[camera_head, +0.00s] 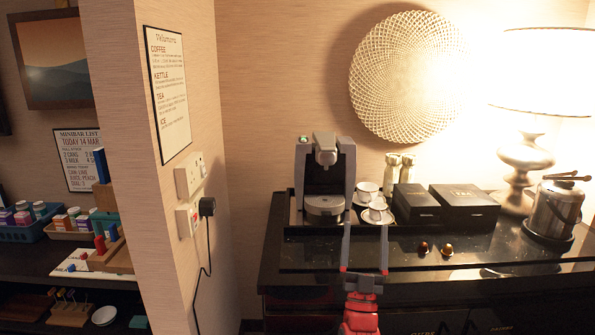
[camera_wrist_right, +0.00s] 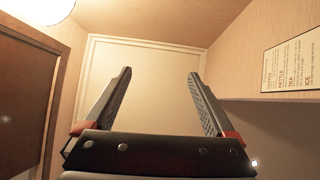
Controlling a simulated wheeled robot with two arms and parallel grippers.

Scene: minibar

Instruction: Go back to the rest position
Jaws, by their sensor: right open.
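My right gripper (camera_head: 364,250) comes in from the bottom of the head view, in front of the dark counter (camera_head: 300,258). Its two fingers point up and stand apart with nothing between them. In the right wrist view the gripper (camera_wrist_right: 158,85) is also open and empty, facing a pale panel (camera_wrist_right: 140,75) and the ceiling. My left gripper is in neither view.
A coffee machine (camera_head: 325,180), stacked white cups (camera_head: 367,191), black boxes (camera_head: 464,205), two capsules (camera_head: 447,249), an ice bucket (camera_head: 553,212) and a lamp (camera_head: 526,152) stand on the counter. A wall corner (camera_head: 150,230) with a plugged cord is left. Shelves (camera_head: 60,260) lie beyond.

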